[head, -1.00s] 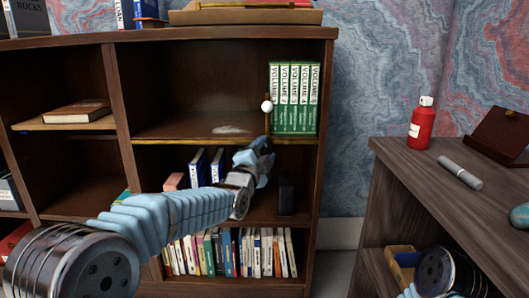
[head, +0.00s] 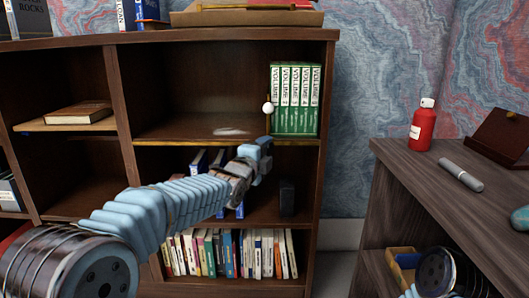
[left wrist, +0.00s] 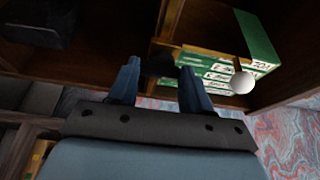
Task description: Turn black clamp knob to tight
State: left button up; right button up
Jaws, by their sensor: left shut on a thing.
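My left gripper (head: 262,150) is at the front edge of the bookcase's middle shelf, just below the white ball. In the left wrist view, its two blue fingers (left wrist: 159,78) stand on either side of a dark, rounded thing, seemingly the black clamp knob (left wrist: 160,65). The gripper is shut on it. The knob is hidden by the gripper in the head view, and its marks cannot be read. A white ball (head: 267,108) on a thin rod stands just above, in front of the green and white volumes (head: 295,100). It also shows in the left wrist view (left wrist: 242,83). My right gripper is out of view.
The bookcase (head: 327,130) has blue books (head: 199,160) and a dark block (head: 287,197) on the shelf below, close to my arm. A desk (head: 430,170) at right holds a red bottle (head: 422,125) and a grey cylinder (head: 460,176). The upper middle compartment is mostly empty.

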pick_arm(q)
jog(key=shift+d, duration=0.1)
jog(key=o, duration=1.1)
jog(key=shift+c, duration=0.2)
jog(key=shift+s+a, duration=0.2)
jog(key=shift+s, duration=0.2)
jog(key=v, duration=1.3)
jog(key=shift+f, duration=0.1)
